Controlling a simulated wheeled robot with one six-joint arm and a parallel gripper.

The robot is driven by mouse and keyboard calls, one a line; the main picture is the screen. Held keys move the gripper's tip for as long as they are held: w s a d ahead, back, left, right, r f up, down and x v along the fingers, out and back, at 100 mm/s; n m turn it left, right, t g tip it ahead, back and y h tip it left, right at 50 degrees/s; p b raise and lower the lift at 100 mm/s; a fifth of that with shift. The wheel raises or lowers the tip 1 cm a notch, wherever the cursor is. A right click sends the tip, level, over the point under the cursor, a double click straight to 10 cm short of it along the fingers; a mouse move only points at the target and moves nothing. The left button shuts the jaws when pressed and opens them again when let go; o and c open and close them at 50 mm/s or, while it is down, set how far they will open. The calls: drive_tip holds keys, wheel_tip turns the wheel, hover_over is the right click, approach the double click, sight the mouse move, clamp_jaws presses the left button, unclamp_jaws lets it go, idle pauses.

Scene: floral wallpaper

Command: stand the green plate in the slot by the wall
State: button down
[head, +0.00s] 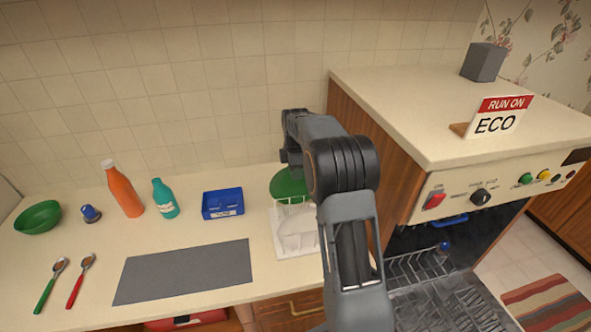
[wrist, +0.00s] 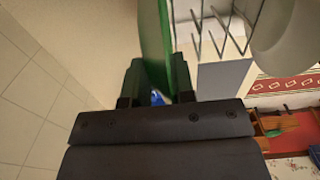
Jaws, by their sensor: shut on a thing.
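The green plate (head: 287,184) shows in the head view at the wall end of the white dish rack (head: 294,244), partly hidden by my arm. In the wrist view the green plate (wrist: 153,40) stands edge-on between the fingers of my gripper (wrist: 156,82), which is shut on it. The rack's wire prongs (wrist: 225,30) are just to the right of the plate there. The slot by the wall is not clearly visible, and I cannot tell whether the plate's lower edge is in it. A white dish (head: 300,232) is in the rack, nearer the front.
The tiled wall (wrist: 45,90) is close to the left of my gripper in the wrist view. A blue bin (head: 222,204) and a grey mat (head: 185,272) lie left of the rack. A taller counter block with an open dishwasher (head: 440,262) stands right.

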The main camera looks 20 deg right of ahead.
drive_tip(key=shift+f+b, duration=0.8)
drive_tip(key=shift+f, duration=0.9)
drive_tip(key=c, duration=0.9)
unclamp_jaws()
wheel_tip(320, 180, up, 14)
drive_tip(key=shift+f+b, duration=0.1)
drive_tip(key=shift+b, duration=0.35)
